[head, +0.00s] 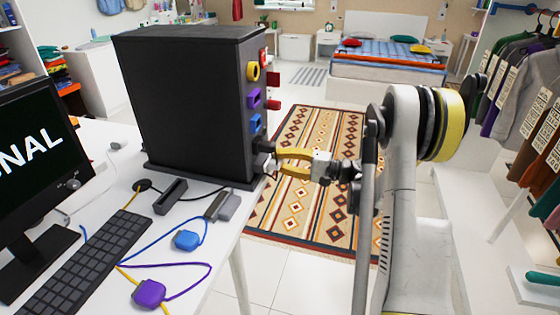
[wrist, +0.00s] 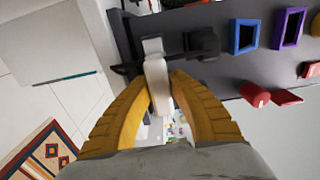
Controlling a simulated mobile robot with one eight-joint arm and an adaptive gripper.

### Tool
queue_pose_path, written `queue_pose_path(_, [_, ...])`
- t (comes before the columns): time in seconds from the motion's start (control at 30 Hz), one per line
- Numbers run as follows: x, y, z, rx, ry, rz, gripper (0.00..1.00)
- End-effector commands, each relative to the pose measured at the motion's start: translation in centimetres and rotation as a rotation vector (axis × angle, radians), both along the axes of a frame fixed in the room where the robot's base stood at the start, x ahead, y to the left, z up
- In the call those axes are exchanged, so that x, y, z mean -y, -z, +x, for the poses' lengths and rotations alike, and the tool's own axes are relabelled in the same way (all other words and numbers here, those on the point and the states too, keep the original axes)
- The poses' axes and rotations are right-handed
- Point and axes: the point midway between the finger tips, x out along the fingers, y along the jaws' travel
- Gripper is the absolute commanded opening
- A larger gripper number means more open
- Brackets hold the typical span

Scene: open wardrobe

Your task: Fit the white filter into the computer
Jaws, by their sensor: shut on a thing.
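The white filter (wrist: 157,88) is a small pale block held between the yellow fingertips of my gripper (wrist: 161,84). In the head view, my gripper (head: 278,163) is at the lower right of the computer (head: 185,100), a tall dark tower standing on the desk. In the wrist view, the filter's far end is at or very near a black fitting low on the computer's face (wrist: 285,125). I cannot tell whether it is inside or only against it. The fingers hide part of the filter.
The computer's face has yellow (head: 253,71), purple (head: 253,98) and blue (head: 255,122) sockets, with red parts (head: 272,106) sticking out. A blue plug (head: 187,240), purple plug (head: 149,293) and keyboard (head: 82,262) lie on the white desk (head: 205,268).

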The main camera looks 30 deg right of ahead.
Motion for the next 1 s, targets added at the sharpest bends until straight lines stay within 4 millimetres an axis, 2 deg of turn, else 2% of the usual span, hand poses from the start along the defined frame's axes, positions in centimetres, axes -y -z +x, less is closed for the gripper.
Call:
queue_pose_path(0.13, [-0.3,0.0,0.2,0.000,-0.001,0.000,0.00])
queue_pose_path(0.17, [-0.3,0.0,0.2,0.000,-0.001,0.000,0.24])
queue_pose_path(0.2, [-0.3,0.0,0.2,0.000,-0.001,0.000,0.36])
queue_pose_path(0.23, [-0.3,0.0,0.2,0.000,-0.001,0.000,0.44])
queue_pose_path(0.63, [0.3,0.0,-0.2,0.000,0.002,0.000,0.44])
queue_pose_path(0.77, [1.9,0.0,-1.8,0.000,0.004,0.000,0.44])
queue_pose_path(1.0, [5.7,0.0,-5.6,0.000,0.003,0.000,0.44])
